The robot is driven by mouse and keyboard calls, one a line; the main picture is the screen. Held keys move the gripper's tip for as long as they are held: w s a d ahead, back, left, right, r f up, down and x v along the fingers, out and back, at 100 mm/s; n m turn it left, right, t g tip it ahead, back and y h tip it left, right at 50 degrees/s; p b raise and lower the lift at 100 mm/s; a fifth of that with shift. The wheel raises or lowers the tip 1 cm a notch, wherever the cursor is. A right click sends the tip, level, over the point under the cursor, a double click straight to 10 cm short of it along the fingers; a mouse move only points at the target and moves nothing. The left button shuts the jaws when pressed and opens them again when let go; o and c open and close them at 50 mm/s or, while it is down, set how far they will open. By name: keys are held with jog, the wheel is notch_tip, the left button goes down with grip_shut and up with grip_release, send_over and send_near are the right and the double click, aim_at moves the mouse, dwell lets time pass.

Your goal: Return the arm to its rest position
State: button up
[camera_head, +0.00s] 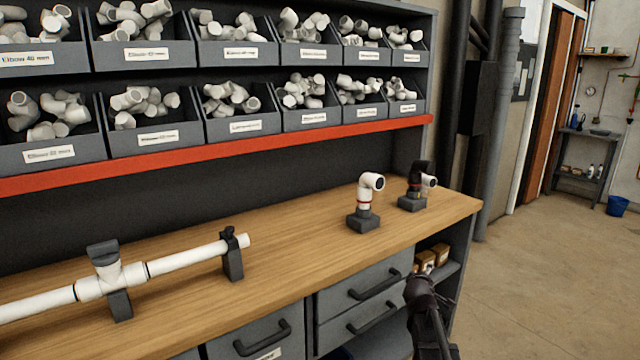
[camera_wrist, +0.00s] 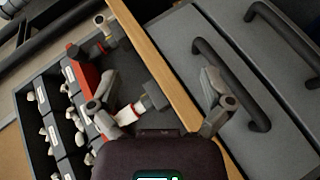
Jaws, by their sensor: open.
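My gripper (camera_wrist: 159,78) shows in the wrist view with its two fingers spread apart and nothing between them held. Beyond the fingers lie the bench edge and grey drawer fronts (camera_wrist: 190,60). In the head view, a dark part of my arm (camera_head: 428,305) is at the lower right, in front of the bench's right end. The gripper's fingers cannot be made out there.
A white elbow (camera_head: 372,181) stands on a grey block on the bench (camera_head: 300,245), with a darker fitting (camera_head: 416,180) beside it. A white pipe with a tee (camera_head: 110,278) lies in supports. Bins (camera_head: 155,138) fill shelves above. Open floor (camera_head: 540,280) is at right.

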jog(key=s+a+f+m+g+y, duration=0.2)
jog(key=s+a+f+m+g, duration=0.15)
jog(key=s, duration=0.55)
jog(key=s+a+f+m+g+y, duration=0.1)
jog(key=s+a+f+m+g, duration=0.3)
jog(key=s, duration=0.5)
jog(key=s+a+f+m+g+y, duration=0.2)
jog(key=s+a+f+g, duration=0.2)
jog(key=s+a, duration=0.3)
notch_tip(320, 180, up, 15)
jog(key=s+p, duration=0.3)
jog(key=p, duration=1.1)
jog(key=shift+d+g+p, duration=0.35)
jog(key=shift+g+p, duration=0.05)
jog(key=shift+g, duration=0.05)
jog(key=c, duration=0.6)
